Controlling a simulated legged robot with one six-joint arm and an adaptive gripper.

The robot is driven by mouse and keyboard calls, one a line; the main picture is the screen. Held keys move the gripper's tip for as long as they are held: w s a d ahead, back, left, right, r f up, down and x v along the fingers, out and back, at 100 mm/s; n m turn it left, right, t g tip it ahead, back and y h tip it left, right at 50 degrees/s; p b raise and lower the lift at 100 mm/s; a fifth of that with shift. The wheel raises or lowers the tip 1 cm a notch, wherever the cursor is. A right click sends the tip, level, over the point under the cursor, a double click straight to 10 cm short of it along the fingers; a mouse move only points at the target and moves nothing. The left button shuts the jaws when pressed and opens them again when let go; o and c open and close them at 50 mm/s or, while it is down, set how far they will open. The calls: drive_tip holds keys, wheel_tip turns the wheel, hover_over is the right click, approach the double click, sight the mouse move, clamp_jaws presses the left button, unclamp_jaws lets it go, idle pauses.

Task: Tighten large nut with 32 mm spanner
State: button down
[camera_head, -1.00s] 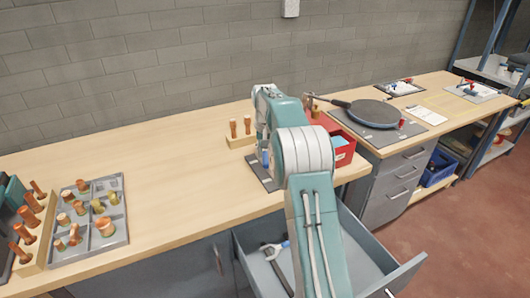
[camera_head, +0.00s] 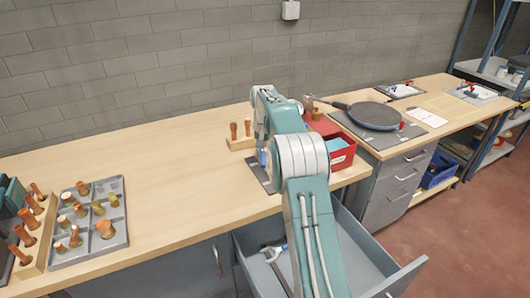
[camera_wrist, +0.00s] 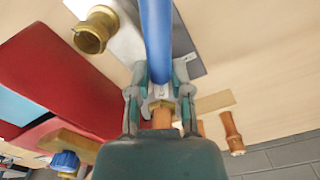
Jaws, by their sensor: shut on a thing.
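In the wrist view my gripper (camera_wrist: 160,92) is shut on a blue-handled tool (camera_wrist: 157,40), which looks like the spanner. Its blue handle runs up out of the picture, and its grey metal end lies between the fingertips. A brass nut (camera_wrist: 159,104) on a copper pipe (camera_wrist: 162,119) shows right behind that end. I cannot tell whether the jaw sits around the nut. In the head view my arm hides the gripper and the nut; a bit of blue (camera_head: 263,159) shows above the grey plate (camera_head: 257,175).
Another spanner (camera_head: 272,251) lies in the open drawer (camera_head: 345,245). A red bin (camera_head: 342,154) stands right of my arm, beyond it a pan (camera_head: 374,115). A wooden stand (camera_head: 238,143) holds copper pieces. A tray of fittings (camera_head: 124,240) is at left. The bench middle is clear.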

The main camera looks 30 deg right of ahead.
drive_tip(key=shift+w+a+m, duration=0.1)
drive_tip(key=shift+a+m, duration=0.1)
drive_tip(key=shift+m, duration=0.1)
drive_tip(key=shift+w+a+m, duration=0.2)
drive_tip(key=shift+a+m, duration=0.05)
drive_tip(key=shift+m, duration=0.35)
drive_tip(key=shift+w+a+m, duration=0.25)
drive_tip(key=shift+a+m, duration=0.05)
drive_tip(key=shift+m, duration=0.4)
drive_tip(key=shift+w+a+m, duration=0.25)
drive_tip(key=shift+w+m, duration=0.05)
drive_tip(key=shift+m, duration=0.4)
drive_tip(key=shift+w+a+m, duration=0.25)
drive_tip(key=shift+w+m, duration=0.05)
drive_tip(key=shift+m, duration=0.4)
drive_tip(key=shift+w, duration=0.1)
drive_tip(key=shift+w+a+m, duration=0.2)
drive_tip(key=shift+w+m, duration=0.05)
drive_tip(key=shift+m, duration=0.45)
drive_tip(key=shift+s+n, duration=0.15)
drive_tip(key=shift+n, duration=0.15)
